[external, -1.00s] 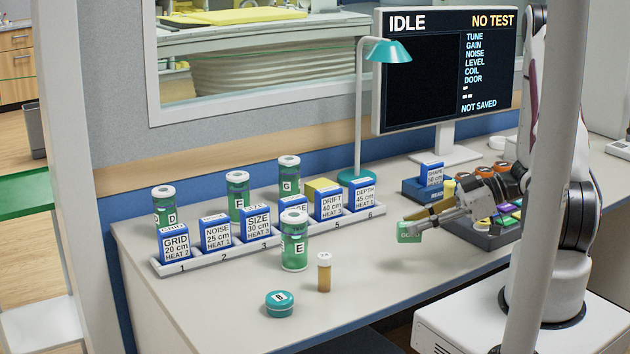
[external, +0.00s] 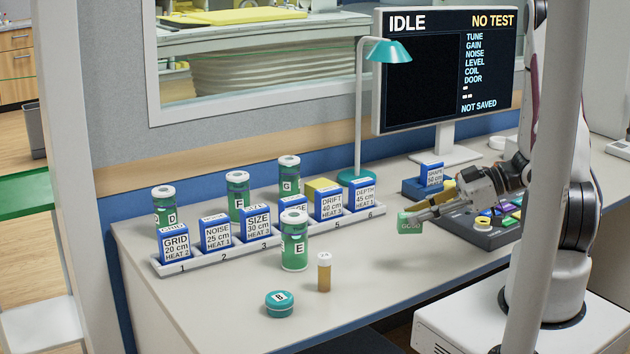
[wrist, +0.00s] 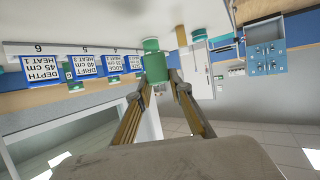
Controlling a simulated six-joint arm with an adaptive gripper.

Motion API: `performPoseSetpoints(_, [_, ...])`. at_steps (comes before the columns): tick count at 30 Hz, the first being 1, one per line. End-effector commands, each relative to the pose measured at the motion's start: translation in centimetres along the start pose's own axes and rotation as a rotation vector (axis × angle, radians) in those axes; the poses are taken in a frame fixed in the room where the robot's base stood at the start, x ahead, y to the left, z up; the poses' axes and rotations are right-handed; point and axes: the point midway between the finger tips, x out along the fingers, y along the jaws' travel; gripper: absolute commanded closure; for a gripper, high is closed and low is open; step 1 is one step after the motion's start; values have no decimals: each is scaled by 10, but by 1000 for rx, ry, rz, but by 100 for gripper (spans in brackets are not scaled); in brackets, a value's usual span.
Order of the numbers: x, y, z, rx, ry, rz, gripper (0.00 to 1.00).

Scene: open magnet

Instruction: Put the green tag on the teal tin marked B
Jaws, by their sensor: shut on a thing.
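The green tag (external: 409,224) is held at the tips of my gripper (external: 424,216), above the right part of the bench. My gripper is shut on it; in the wrist view the tag (wrist: 156,67) sits between the two fingertips. The teal tin marked B (external: 280,304) is a low round tin with a white label on top, lying on the bench near its front edge. It is to the left of and nearer the camera than my gripper, well apart from it. Its top is bare apart from the label.
A small amber vial (external: 324,273) stands just right of the tin. A green canister E (external: 294,250) stands behind both. A numbered rack (external: 220,258) of blue-and-white cards runs along the back. The bench between tag and vial is clear.

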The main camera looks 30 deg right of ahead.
Motion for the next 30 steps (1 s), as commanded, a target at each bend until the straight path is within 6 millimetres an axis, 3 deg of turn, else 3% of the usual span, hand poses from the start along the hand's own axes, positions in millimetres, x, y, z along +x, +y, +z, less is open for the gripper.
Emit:
performPoseSetpoints(14, [5, -3, -2, -7, 0, -16, 100])
performPoseSetpoints(30, [64, -38, -30, -86, -1, -199, 100])
